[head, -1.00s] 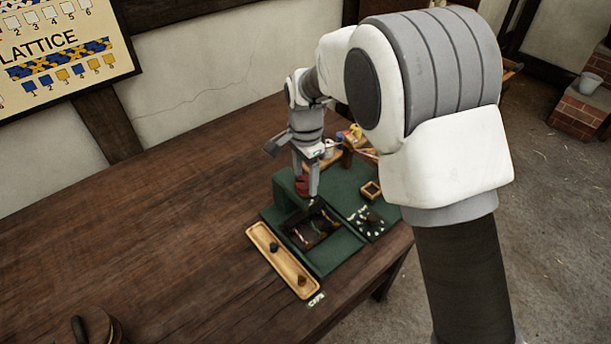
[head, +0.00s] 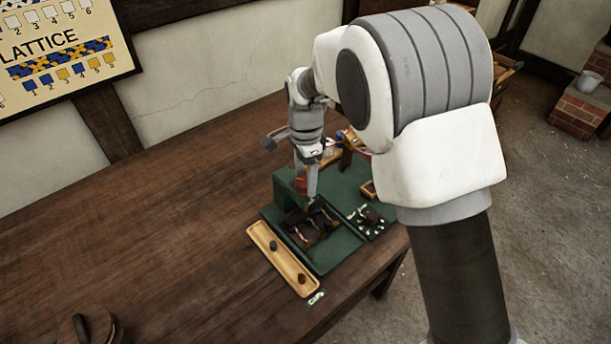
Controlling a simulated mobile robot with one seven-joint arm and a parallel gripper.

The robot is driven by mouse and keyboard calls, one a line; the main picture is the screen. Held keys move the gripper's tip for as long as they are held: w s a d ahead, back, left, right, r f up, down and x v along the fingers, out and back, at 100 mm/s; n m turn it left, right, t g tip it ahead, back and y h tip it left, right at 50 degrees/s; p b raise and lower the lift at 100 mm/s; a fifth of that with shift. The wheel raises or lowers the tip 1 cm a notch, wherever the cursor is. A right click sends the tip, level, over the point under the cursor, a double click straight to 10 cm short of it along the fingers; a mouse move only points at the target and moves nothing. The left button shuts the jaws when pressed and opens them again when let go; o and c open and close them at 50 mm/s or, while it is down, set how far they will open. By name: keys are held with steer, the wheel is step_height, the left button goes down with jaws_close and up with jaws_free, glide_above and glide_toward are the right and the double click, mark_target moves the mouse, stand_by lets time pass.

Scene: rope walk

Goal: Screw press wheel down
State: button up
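A green press-like fixture (head: 287,191) stands at the back left of a green base on the table. A small red round part, perhaps the press wheel (head: 301,183), shows at its top and is partly hidden by my gripper. My gripper (head: 311,201) points down just right of the red part. Its fingers overlap each other in this view, so their opening is unclear. I cannot tell whether they touch the wheel. A dark recessed tray (head: 322,241) with small light pieces lies just below the fingertips.
A wooden tray (head: 281,262) with two small dark pieces lies along the base's left front. A round wooden object (head: 88,328) is at the lower left.

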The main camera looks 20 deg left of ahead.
mark_target(306, 181)
steer(key=shift+o, duration=1.1)
steer(key=shift+r, duration=0.1)
step_height(306, 181, up, 17)
steer(key=p, duration=0.1)
steer(key=shift+d+r, duration=0.1)
